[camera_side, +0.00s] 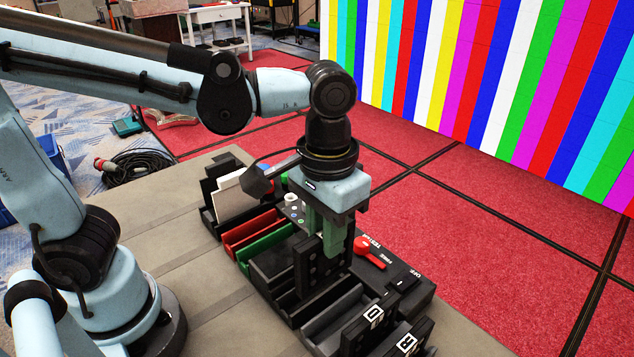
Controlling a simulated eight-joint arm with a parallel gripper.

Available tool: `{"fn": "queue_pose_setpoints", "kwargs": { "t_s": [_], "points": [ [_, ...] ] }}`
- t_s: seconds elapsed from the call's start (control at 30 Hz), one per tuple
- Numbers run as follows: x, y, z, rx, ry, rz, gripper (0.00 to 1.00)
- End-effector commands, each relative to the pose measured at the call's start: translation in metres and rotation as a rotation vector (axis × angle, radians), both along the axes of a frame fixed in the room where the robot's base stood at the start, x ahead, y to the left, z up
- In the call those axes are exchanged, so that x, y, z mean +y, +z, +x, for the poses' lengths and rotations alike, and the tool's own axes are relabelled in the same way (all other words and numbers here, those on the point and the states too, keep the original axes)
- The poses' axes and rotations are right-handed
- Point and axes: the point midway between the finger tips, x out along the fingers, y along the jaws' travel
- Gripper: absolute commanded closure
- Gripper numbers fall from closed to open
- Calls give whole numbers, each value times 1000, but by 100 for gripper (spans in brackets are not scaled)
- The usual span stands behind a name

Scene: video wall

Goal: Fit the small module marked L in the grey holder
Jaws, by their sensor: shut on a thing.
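My gripper (333,240) points down over the row of holders, its greenish fingers shut on a dark upright module (305,264) with small holes in its face. No letter shows on this module from here, so I cannot tell whether it is the one marked L. Its lower end is at the dark holders, and I cannot tell whether it touches them. The grey holder (334,315) is a long open trough at the front of the row, nearer the camera than the held module.
Two lettered black modules (405,345) stand at the front; one reads R. Red (253,228) and green (264,246) holders lie behind. A black box with a red lever (366,249) stands right. A black rack holds white cards (236,195). The bench (180,240) is clear at left.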

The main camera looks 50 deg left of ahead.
Motion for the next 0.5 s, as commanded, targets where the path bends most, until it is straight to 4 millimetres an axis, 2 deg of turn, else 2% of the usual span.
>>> {"fn": "queue_pose_setpoints", "kwargs": {
  "t_s": [0.1,0.23,0.5],
  "points": [
    [-25,19,-1,0,-7,0,96],
    [-40,31,-2,0,-4,0,96],
    [-43,22,-3,0,1,0,96]
  ]
}}
